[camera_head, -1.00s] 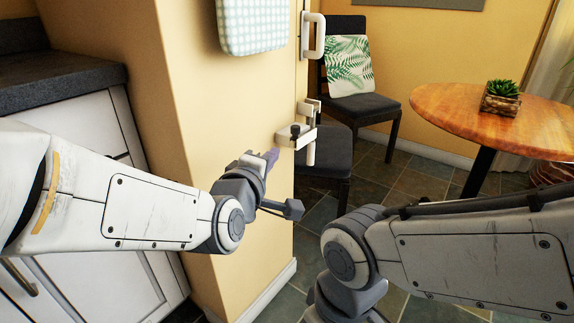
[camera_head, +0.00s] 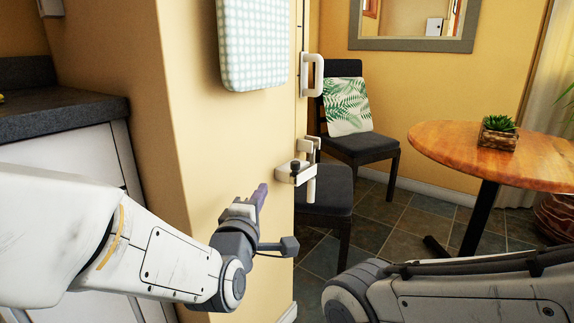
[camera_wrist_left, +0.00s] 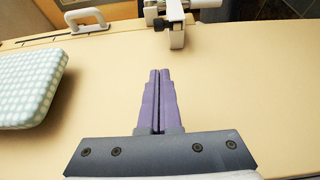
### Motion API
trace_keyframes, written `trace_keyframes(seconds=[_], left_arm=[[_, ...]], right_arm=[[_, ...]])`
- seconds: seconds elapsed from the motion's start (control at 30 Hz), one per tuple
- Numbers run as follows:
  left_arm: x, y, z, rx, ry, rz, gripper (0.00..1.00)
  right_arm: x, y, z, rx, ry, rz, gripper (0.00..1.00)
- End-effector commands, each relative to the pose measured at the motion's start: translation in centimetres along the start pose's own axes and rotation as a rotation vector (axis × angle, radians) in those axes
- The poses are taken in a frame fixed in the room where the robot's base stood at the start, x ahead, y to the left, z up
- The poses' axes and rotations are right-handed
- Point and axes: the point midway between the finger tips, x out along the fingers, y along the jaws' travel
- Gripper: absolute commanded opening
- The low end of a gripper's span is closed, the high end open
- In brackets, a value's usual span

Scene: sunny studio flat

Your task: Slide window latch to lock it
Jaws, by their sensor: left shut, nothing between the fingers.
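The white window latch (camera_head: 290,175), with a dark knob (camera_head: 295,165) on top, sits at the edge of the yellow wall in the head view. The latch also shows at the top of the left wrist view (camera_wrist_left: 177,36). My left gripper (camera_head: 262,190), with purple fingers, is shut and empty. It is just left of and a little below the latch, apart from it. In the left wrist view, my gripper's fingertips (camera_wrist_left: 160,73) lie together below the latch with a gap of bare wall between. My right arm enters at lower right; its gripper is out of view.
A white handle (camera_head: 316,75) is above the latch. A checked cushion-like panel (camera_head: 252,40) hangs on the wall above my left gripper. Dark chairs (camera_head: 358,143) and a round wooden table (camera_head: 450,150) stand behind. A dark counter (camera_head: 70,118) is at left.

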Motion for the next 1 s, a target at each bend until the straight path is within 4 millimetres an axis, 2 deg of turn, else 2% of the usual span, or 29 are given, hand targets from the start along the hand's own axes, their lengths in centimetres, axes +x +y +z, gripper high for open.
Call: trace_keyframes(seconds=[0.03,0.1,0.23,0.47,0.5,0.7,0.8,1.0], left_arm=[[0.4,0.6,0.0,0.001,0.002,-0.007,0.0],[0.8,0.6,0.0,0.002,0.0,-0.007,0.0],[1.4,0.5,0.1,-0.002,-0.005,-0.008,0.0],[4.1,0.3,0.0,-0.003,-0.005,-0.005,0.0],[5.2,-0.3,0.1,-0.005,-0.004,0.001,0.0],[9.3,-0.3,0.2,-0.003,-0.005,0.001,0.0],[10.2,-0.3,1.7,-0.004,-0.009,0.001,0.0],[11.4,-0.1,2.8,-0.004,-0.007,0.0,0.0]], right_arm=[[-1.6,-0.1,-0.1,0.0,0.0,0.0,0.6],[-2.7,-0.2,-0.1,0.0,0.0,0.0,0.6],[-4.6,-0.3,-0.2,0.0,0.0,0.0,0.6],[-7.3,-0.5,-0.4,0.0,0.0,0.0,0.6],[-6.2,-0.5,-0.4,0.0,0.001,0.0,0.6],[-5.3,-0.4,-0.3,0.0,-0.001,0.0,0.6],[-4.9,-0.3,-0.2,0.0,0.0,0.0,0.6],[-4.6,-0.3,-0.2,0.0,0.0,0.0,0.6]])
